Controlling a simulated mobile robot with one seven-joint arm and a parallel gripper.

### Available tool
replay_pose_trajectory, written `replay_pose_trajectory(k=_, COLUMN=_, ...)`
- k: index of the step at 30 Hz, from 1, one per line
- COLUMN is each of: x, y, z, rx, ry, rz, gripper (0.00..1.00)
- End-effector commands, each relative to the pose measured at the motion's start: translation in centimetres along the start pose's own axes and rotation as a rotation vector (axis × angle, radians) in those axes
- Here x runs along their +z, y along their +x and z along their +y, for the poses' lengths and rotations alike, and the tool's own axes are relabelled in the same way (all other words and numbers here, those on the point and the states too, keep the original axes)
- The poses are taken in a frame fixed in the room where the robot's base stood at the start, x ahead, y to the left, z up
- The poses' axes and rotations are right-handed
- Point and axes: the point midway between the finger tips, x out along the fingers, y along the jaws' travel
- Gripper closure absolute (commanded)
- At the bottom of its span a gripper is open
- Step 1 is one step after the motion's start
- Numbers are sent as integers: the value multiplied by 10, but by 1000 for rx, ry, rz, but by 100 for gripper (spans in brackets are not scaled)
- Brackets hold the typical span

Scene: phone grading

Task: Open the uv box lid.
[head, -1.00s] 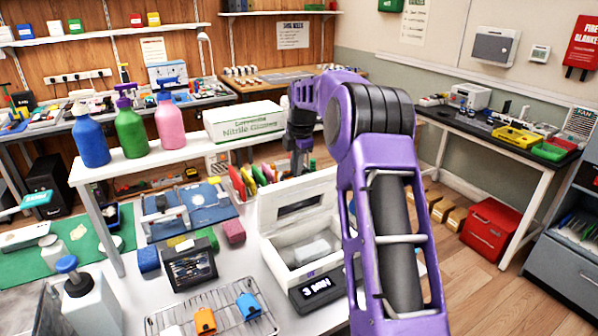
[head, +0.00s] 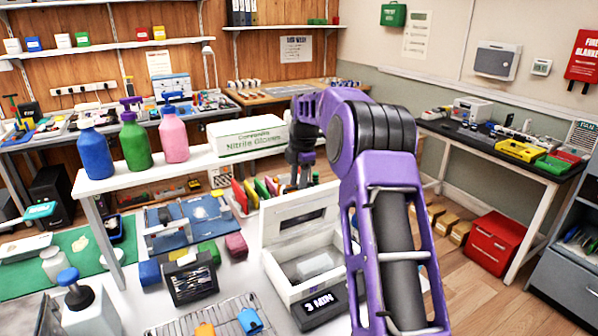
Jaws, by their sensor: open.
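The uv box (head: 318,285) is a white box on the white bench, left of my arm, with a dark display reading "3 MIN" at its front. Its lid (head: 270,225) stands raised at the back edge, showing a dark window strip. The inside is exposed, and a pale block (head: 314,265) lies in it. My arm covers the box's right side. My gripper (head: 299,178) is open, pointing down just above and behind the lid's top edge. Its fingertips are small and partly hidden, and I cannot tell whether they touch the lid.
A glove carton (head: 247,137) and blue, green and pink bottles stand on a raised shelf to the left. Upright coloured folders (head: 255,192) are close to the left of my gripper. A wire rack (head: 215,318) and a tool holder (head: 190,278) lie left of the box.

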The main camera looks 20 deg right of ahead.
Motion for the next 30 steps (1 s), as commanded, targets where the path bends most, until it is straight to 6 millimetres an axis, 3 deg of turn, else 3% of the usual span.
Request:
replay_pose_trajectory(k=5, x=1, y=-25, z=1, rx=5, ry=1, rz=-2, gripper=55)
replay_pose_trajectory(k=15, x=0, y=-108, z=1, rx=5, ry=0, rz=-1, gripper=55)
replay_pose_trajectory(k=21, x=0, y=-147, z=0, rx=3, ry=0, rz=0, gripper=55)
replay_pose_trajectory(k=30, x=-1, y=-171, z=0, rx=-1, ry=-1, rz=1, gripper=55)
